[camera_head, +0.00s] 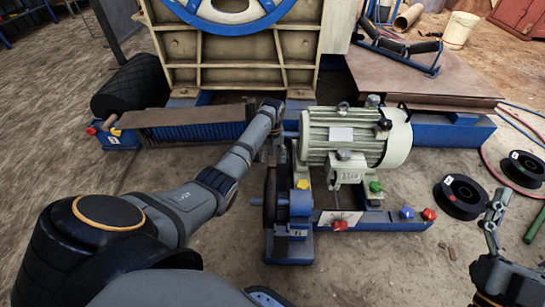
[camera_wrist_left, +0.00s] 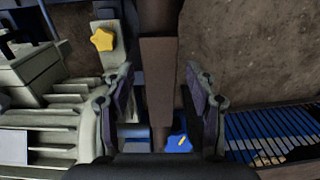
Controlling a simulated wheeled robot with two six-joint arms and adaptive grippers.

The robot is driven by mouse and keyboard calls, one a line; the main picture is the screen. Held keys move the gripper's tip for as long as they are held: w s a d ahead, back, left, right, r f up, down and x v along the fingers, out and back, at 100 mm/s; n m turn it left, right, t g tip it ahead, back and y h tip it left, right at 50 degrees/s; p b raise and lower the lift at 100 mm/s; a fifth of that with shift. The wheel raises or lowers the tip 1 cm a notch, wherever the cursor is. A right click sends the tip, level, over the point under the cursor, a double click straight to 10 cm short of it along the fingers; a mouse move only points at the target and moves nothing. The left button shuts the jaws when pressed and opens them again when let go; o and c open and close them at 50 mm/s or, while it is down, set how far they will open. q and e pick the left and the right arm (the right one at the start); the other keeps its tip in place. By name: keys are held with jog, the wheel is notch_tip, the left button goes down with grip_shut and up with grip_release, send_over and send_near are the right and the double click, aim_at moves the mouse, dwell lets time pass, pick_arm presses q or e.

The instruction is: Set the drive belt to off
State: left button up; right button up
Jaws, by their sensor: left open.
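The drive belt (camera_head: 270,190) shows in the head view as a dark brown band beside the motor, partly hidden by my left arm. In the left wrist view, a brown strip that looks like the belt (camera_wrist_left: 158,80) runs upright between the fingers. My left gripper (camera_head: 275,150) is over the belt area in the head view, its fingers partly hidden. In the left wrist view my left gripper (camera_wrist_left: 161,75) is open, with gaps on both sides of the strip. My right gripper (camera_head: 496,215) is at the lower right, far from the belt; its opening is unclear.
A pale green motor (camera_head: 395,140) stands right of the belt. Yellow (camera_head: 303,184), green (camera_head: 376,187), blue (camera_head: 407,212) and red (camera_head: 429,214) knobs sit around its blue base. The cream crusher frame (camera_head: 240,48) stands behind. Black reels (camera_head: 460,196) lie on the right floor.

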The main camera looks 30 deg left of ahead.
pick_arm(q)
grip_shut()
dwell(0.3)
pick_arm(e)
jog(key=shift+f, duration=0.1)
pick_arm(q)
jog(key=s+a+f+p, duration=0.2)
jog(key=a+f, duration=0.2)
jog(key=shift+s+a+p, duration=0.15)
jog(key=shift+s+p, duration=0.15)
jog(key=shift+p, duration=0.05)
pick_arm(e)
notch_tip(320, 180, down, 24)
jog(key=m+g, duration=0.1)
jog(key=g, duration=1)
jog(key=shift+s+h, duration=0.25)
jog(key=shift+h, duration=0.15)
